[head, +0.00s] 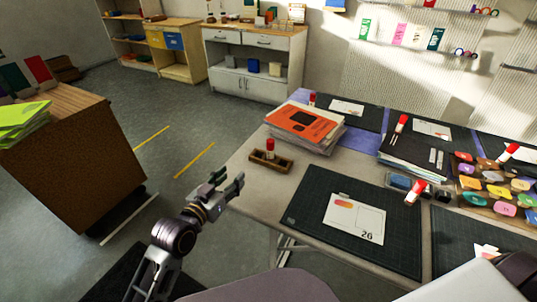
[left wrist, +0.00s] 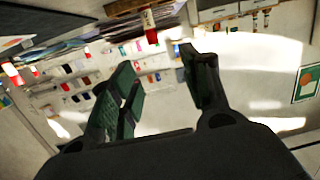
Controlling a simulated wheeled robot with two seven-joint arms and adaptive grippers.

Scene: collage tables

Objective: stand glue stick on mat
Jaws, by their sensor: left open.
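A glue stick (head: 270,148) with a red cap and white body stands upright in a small wooden tray (head: 285,167) near the left side of the table. In the left wrist view the glue stick (left wrist: 150,26) is at the top, with the wooden tray beside it. My left gripper (head: 228,181) is open and empty off the table's left edge, apart from the glue stick. In the left wrist view its fingers (left wrist: 165,68) are spread. A dark cutting mat (head: 300,204) with a printed card lies at the front. My right gripper is not seen.
More red-capped glue sticks stand or lean near other dark mats, one on the front mat's far right corner (head: 415,192). A paper stack with an orange top (head: 304,122) lies behind the tray. Ink pads (head: 499,191) crowd the right.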

